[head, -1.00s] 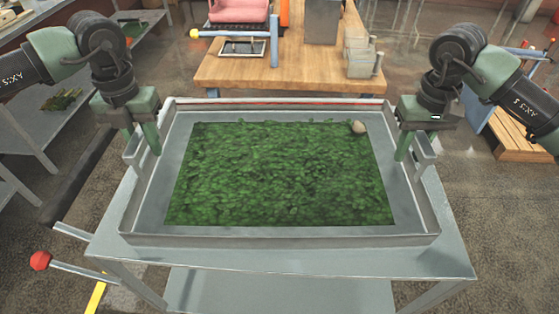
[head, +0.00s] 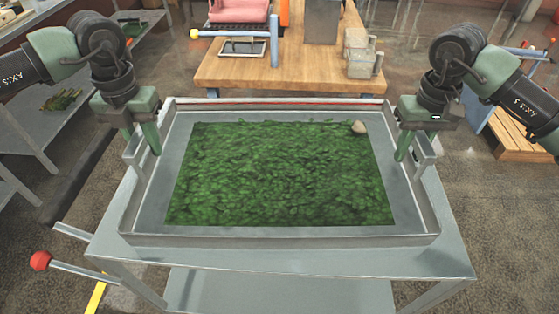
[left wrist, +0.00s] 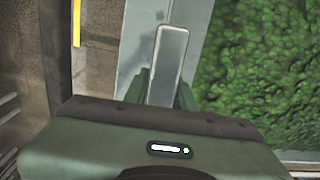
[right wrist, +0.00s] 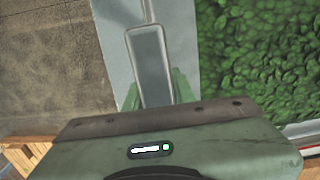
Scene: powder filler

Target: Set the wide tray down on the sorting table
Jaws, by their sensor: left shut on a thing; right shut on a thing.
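My left gripper (head: 148,150) is shut on the tray's left handle, which shows in the left wrist view (left wrist: 168,65). My right gripper (head: 408,152) is shut on the right handle, which shows in the right wrist view (right wrist: 150,65). Which table is the sorting table is not marked.
A wooden workbench (head: 290,72) stands beyond the tray, bearing a blue post (head: 274,42) and clear bins (head: 361,58). A grey shelf (head: 60,110) is at the left. A red-knobbed lever (head: 40,260) juts out at the lower left. A wooden pallet (head: 515,140) lies at the right.

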